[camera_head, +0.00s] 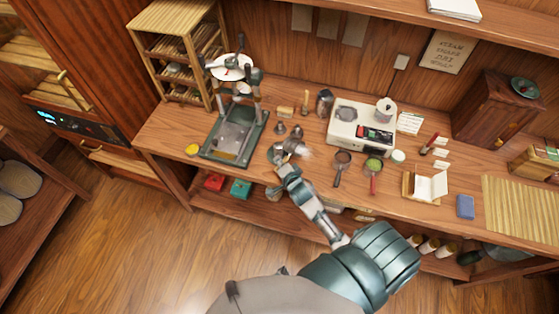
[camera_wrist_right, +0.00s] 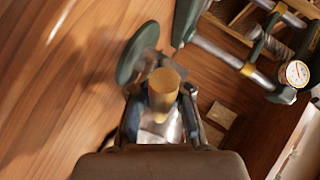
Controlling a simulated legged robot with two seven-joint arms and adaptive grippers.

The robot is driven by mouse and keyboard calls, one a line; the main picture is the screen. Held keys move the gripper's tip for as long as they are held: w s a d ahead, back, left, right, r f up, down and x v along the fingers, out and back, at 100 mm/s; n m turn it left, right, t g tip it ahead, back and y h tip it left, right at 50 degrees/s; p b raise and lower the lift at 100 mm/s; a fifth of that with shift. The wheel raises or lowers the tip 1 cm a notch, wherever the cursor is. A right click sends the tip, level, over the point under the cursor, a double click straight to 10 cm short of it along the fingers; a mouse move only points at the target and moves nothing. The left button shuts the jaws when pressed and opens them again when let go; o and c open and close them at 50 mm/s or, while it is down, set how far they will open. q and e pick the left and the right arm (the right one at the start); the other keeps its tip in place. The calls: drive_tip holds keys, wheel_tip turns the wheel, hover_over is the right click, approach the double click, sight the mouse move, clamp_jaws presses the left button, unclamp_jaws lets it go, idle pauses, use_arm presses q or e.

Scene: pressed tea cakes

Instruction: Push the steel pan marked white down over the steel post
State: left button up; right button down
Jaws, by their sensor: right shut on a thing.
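My right gripper (camera_head: 287,153) is over the counter, just right of the press. In the right wrist view its fingers (camera_wrist_right: 161,112) are shut on a shiny piece with a tan, brass-like cylinder (camera_wrist_right: 163,85) at its far end. A green disc (camera_wrist_right: 137,52) is beside that cylinder. I cannot tell whether the held piece is the pan marked white; no marking is readable. Small steel cone-shaped pieces (camera_head: 280,129) stand just beyond the gripper. I cannot tell which thing is the steel post. My left gripper is not in view.
The green press (camera_head: 238,138) stands to the left, and its gauge (camera_wrist_right: 296,73) shows in the wrist view. A white appliance (camera_head: 352,128) is to the right. A yellow disc (camera_head: 192,150) lies at the left.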

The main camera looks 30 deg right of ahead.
drive_tip(key=shift+f, duration=0.3)
idle(0.5)
drive_tip(key=c, duration=1)
unclamp_jaws()
drive_tip(key=shift+w+a, duration=0.1)
drive_tip(key=shift+c, duration=0.2)
drive_tip(key=shift+f, duration=0.1)
